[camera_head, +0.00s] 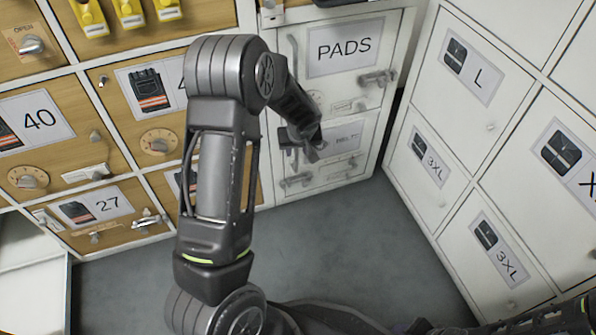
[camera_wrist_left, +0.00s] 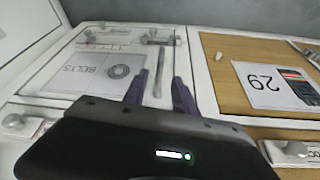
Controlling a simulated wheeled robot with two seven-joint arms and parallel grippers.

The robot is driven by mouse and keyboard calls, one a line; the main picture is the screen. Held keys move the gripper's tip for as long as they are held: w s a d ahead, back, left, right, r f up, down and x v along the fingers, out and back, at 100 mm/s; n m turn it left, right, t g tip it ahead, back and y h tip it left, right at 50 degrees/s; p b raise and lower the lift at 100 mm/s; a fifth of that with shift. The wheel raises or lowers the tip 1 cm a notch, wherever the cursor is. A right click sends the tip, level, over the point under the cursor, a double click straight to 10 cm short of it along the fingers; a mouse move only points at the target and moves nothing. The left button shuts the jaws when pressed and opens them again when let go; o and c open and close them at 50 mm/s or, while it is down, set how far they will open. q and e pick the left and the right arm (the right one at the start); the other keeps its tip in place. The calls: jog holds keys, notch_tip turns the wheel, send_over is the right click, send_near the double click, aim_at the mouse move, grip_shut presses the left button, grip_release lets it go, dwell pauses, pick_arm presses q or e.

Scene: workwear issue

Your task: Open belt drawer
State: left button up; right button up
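The white belt drawer (camera_head: 330,172) is low in the white cabinet, beneath the PADS door; its label is partly legible. It looks shut and flush. In the left wrist view the drawer front (camera_wrist_left: 100,38) shows upside down with its BELTS label (camera_wrist_left: 92,72). A slim bar handle (camera_wrist_left: 157,80) runs along one side of that front. My left gripper (camera_head: 310,150) is at the drawer's left side, before the front. In the left wrist view the left gripper (camera_wrist_left: 160,78) is open, with the handle between its two fingers; contact cannot be told.
The PADS door (camera_head: 345,75) is directly above, with its own bar and latch. Wooden drawers (camera_head: 40,120) with knobs stand to the left. White lockers (camera_head: 470,90) angle in from the right. Grey floor (camera_head: 350,235) in front is clear.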

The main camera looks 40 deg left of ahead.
aim_at(296, 156)
pick_arm(q)
jog(key=b+x, duration=0.2)
jog(key=x, duration=0.6)
jog(key=shift+d, duration=0.1)
dwell(0.3)
grip_shut()
dwell(1.2)
